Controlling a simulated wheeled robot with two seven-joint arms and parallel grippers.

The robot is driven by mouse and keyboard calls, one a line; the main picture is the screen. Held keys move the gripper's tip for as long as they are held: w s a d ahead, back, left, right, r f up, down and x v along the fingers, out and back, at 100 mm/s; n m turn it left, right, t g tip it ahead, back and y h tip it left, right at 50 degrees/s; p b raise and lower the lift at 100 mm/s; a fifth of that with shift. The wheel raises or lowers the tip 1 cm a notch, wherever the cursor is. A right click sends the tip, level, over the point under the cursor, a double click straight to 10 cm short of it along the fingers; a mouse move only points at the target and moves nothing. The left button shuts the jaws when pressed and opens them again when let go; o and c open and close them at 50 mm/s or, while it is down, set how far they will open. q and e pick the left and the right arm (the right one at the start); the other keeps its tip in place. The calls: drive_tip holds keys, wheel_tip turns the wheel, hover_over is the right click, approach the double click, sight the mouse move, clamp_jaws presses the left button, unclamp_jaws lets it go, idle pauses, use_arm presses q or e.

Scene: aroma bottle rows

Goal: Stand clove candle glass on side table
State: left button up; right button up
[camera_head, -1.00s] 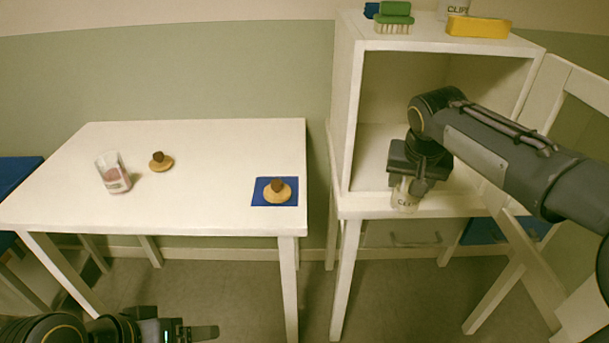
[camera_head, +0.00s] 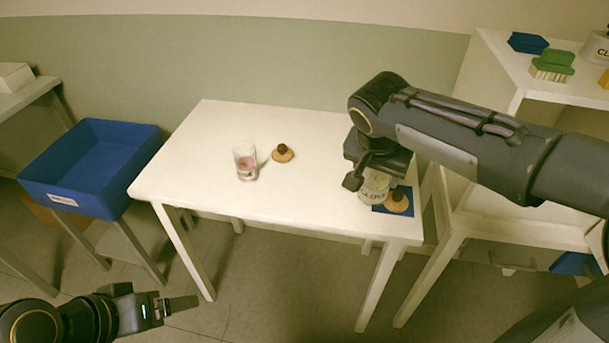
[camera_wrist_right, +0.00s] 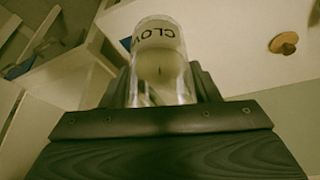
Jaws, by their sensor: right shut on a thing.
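The clove candle glass (camera_head: 373,190) is a clear glass with cream wax and a label that partly reads "CLOVE". My right gripper (camera_head: 372,172) is shut on it from above and behind. The glass appears over the right part of the white table (camera_head: 215,180), beside a blue mat (camera_head: 379,208); I cannot tell whether it touches the tabletop. In the right wrist view the glass (camera_wrist_right: 160,62) sits between the fingers, its lettering inverted. My left gripper (camera_head: 178,304) is low at the left, away from the table; its finger gap is not clear.
A glass with pink wax (camera_head: 245,163) and a round wooden lid (camera_head: 283,153) stand on the table's left and middle. Another wooden lid (camera_head: 397,203) lies on the mat. A blue bin (camera_head: 90,165) is left; a white shelf unit (camera_head: 490,75) with brushes is right.

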drive_tip(key=shift+w+a, duration=0.55)
drive_tip(key=shift+a, duration=0.05)
drive_tip(key=w+f+p, duration=0.1)
drive_tip(key=w+f, duration=1.1)
drive_tip(key=w, duration=0.1)
drive_tip(key=shift+a+f+p, duration=0.2)
drive_tip(key=shift+f+p, duration=0.2)
use_arm(q)
drive_tip(key=shift+a+r, duration=0.2)
drive_tip(key=shift+r, duration=0.35)
drive_tip(key=shift+a+r, duration=0.2)
drive_tip(key=shift+r, duration=0.35)
use_arm(e)
drive_tip(key=shift+f, duration=0.1)
use_arm(q)
drive_tip(key=shift+f, duration=0.15)
use_arm(e)
drive_tip(key=o, duration=1.1)
drive_tip(key=shift+o, duration=0.2)
